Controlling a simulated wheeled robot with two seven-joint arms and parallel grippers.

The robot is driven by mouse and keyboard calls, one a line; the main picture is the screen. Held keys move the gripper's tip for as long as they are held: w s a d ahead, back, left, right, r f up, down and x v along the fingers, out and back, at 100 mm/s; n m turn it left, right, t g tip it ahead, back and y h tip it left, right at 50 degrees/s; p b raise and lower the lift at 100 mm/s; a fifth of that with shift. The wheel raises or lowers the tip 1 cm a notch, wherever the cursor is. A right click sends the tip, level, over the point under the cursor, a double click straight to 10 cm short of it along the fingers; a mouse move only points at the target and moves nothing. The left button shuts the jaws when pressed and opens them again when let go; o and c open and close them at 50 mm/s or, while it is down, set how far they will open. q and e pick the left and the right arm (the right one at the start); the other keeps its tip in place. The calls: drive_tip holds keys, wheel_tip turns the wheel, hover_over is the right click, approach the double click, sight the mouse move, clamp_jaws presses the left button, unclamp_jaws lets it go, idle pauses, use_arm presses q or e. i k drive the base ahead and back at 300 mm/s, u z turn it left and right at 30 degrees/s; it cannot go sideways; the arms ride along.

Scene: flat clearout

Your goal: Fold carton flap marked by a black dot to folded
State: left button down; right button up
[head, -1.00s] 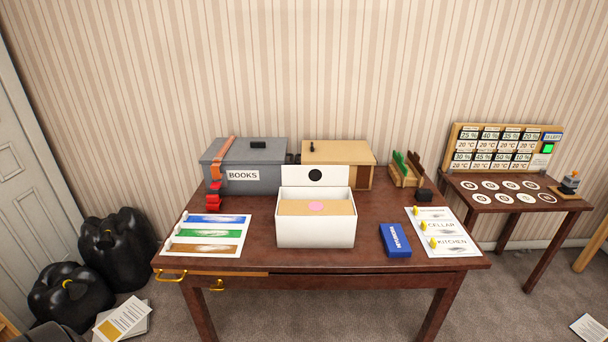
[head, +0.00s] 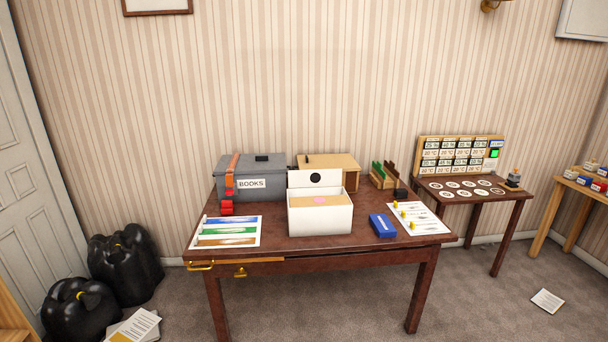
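The white carton (head: 320,221) stands open on the dark wooden table (head: 300,252). Its rear flap (head: 301,180) is upright at the back and bears a black dot (head: 315,178). Inside the carton is a tan surface (head: 314,200) with a pink round mark on it. No other raised flap can be made out. Neither of my grippers is in view.
A grey BOOKS box (head: 251,172) and a tan wooden box (head: 330,170) stand behind the carton. A blue box (head: 382,225) and a card with yellow pegs (head: 420,216) lie to its right, a striped card (head: 226,231) to its left. Black bags (head: 125,262) sit on the floor.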

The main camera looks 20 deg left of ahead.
sight(329, 177)
drive_tip(key=u, duration=0.85)
drive_tip(key=i, duration=1.6)
drive_tip(key=z, duration=0.75)
